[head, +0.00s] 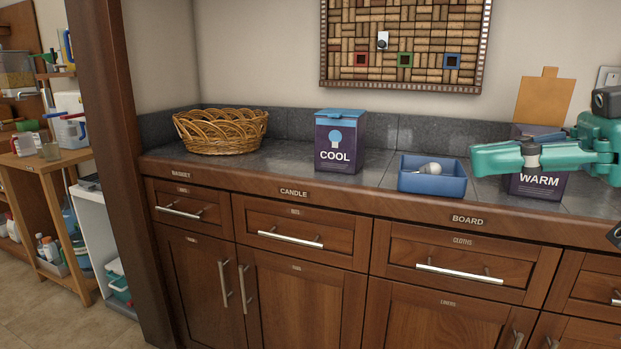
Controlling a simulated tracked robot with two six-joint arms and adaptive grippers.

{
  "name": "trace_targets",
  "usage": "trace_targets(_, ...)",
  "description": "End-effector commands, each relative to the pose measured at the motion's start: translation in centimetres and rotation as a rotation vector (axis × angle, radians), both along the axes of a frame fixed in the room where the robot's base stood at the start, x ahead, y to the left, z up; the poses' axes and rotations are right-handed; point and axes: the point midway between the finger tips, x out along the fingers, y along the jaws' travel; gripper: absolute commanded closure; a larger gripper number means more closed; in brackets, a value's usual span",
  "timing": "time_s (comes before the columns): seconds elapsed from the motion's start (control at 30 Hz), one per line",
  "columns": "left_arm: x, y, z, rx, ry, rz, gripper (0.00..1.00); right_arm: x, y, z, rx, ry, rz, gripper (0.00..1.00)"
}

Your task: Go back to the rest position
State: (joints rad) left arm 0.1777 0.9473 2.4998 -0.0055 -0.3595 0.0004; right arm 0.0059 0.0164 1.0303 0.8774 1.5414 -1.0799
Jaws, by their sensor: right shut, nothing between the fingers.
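My right gripper (480,161) comes in from the right edge, teal and pointing left. Its fingers are shut and empty. In the picture it lies over the counter's right part, in front of the purple WARM box (540,187), and hides much of that box. Its tip is just right of the blue tray (432,187) and appears apart from it. A white bulb (431,168) lies in the tray. The dark COOL box (338,148), with a blue top, stands upright left of the tray. My left gripper is out of view.
A wicker basket (221,132) stands at the counter's left. A cutting board (543,97) leans on the wall at right, below and beside a cork board (405,40). Bare tiles show between basket and COOL box. Drawers (304,229) below are closed. A wooden post (120,160) bounds the left.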

Motion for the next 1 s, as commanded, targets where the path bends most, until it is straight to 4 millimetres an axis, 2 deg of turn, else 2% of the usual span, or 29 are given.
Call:
trace_targets(0.03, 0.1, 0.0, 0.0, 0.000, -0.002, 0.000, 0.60, 1.0, 0.1, -0.8, 0.003, 0.029, -0.014, 1.00)
trace_targets(0.27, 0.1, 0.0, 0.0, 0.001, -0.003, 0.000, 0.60, 4.8, 0.7, -4.2, 0.013, 0.146, -0.076, 1.00)
trace_targets(0.37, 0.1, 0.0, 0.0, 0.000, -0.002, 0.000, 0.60, 6.7, 0.8, -6.4, 0.015, 0.211, -0.116, 1.00)
trace_targets(0.47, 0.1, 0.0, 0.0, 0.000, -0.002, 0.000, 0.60, 8.7, 1.0, -9.0, 0.015, 0.284, -0.162, 1.00)
trace_targets(0.57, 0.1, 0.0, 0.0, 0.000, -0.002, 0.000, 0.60, 11.0, 1.1, -12.5, 0.011, 0.372, -0.219, 1.00)
trace_targets(0.67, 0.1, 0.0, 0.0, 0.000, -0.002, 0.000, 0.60, 13.5, 1.2, -17.4, 0.000, 0.483, -0.293, 1.00)
trace_targets(0.8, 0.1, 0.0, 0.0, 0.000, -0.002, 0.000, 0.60, 16.5, 1.2, -26.6, -0.033, 0.664, -0.428, 1.00)
trace_targets(0.87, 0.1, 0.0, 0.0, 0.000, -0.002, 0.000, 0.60, 17.2, 1.2, -30.7, -0.054, 0.738, -0.484, 1.00)
trace_targets(0.9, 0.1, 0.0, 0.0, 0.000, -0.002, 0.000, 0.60, 17.5, 1.2, -33.5, -0.068, 0.783, -0.521, 1.00)
trace_targets(0.97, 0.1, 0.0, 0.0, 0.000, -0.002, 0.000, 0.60, 17.6, 1.1, -37.7, -0.094, 0.848, -0.576, 1.00)
trace_targets(1.0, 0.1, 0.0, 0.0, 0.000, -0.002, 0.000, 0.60, 17.5, 1.1, -40.4, -0.113, 0.890, -0.612, 1.00)
